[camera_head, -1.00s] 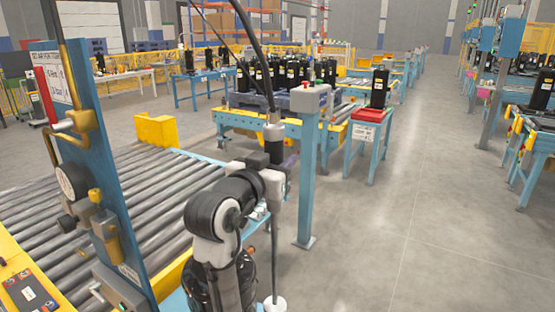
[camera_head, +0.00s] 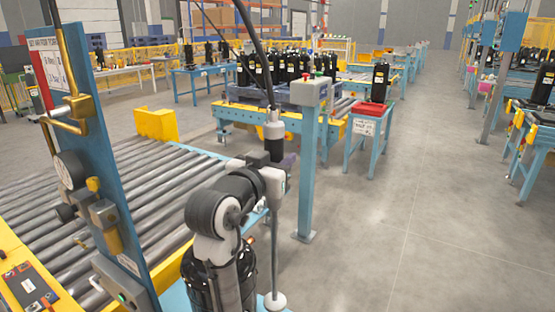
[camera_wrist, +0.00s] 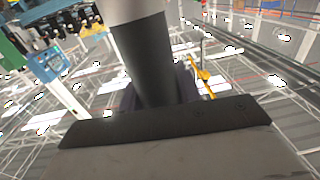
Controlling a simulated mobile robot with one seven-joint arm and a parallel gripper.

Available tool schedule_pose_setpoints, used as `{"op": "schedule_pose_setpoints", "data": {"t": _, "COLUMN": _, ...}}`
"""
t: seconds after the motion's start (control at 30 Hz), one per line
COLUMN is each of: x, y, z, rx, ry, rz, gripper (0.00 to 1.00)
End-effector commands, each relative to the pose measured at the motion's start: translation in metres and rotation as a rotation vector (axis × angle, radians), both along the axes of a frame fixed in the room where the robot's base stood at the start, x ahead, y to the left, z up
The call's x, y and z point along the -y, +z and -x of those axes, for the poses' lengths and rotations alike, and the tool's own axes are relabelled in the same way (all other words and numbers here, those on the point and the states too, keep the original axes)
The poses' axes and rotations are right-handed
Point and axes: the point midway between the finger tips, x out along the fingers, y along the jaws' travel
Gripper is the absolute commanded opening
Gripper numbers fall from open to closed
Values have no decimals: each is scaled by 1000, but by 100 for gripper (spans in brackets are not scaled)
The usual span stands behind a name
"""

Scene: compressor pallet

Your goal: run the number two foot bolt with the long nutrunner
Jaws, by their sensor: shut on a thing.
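The long nutrunner (camera_head: 274,140) stands upright in the head view, with a pale upper body and a black cable running up from it. Its thin shaft runs down to a pale round end near the bottom edge. My gripper (camera_head: 268,160) is shut around the tool below its upper body. In the wrist view, a dark cylinder of the tool (camera_wrist: 150,60) rises behind a dark gripper pad (camera_wrist: 165,121). A glossy black cylindrical shape (camera_head: 203,285) shows behind my arm at the bottom. I cannot make out any foot bolt or its number.
A roller conveyor (camera_head: 130,200) lies to the left. A blue panel (camera_head: 95,165) with gauge and fittings stands in front of it. A blue post (camera_head: 307,170) stands just right of the tool. A table with a red tray (camera_head: 370,108) is behind.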

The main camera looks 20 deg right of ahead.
Motion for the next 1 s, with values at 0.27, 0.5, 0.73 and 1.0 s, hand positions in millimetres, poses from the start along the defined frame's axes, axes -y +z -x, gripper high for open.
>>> {"op": "schedule_pose_setpoints", "data": {"t": 0.27, "x": 0, "y": -1, "z": 1, "rx": 4, "ry": -1, "rz": 2, "gripper": 0}}
{"op": "schedule_pose_setpoints", "data": {"t": 0.5, "x": 0, "y": -5, "z": 1, "rx": 5, "ry": -1, "rz": 1, "gripper": 0}}
{"op": "schedule_pose_setpoints", "data": {"t": 0.73, "x": 0, "y": -9, "z": 1, "rx": 6, "ry": -1, "rz": 2, "gripper": 0}}
{"op": "schedule_pose_setpoints", "data": {"t": 1.0, "x": 0, "y": -13, "z": 1, "rx": 6, "ry": -1, "rz": 2, "gripper": 0}}
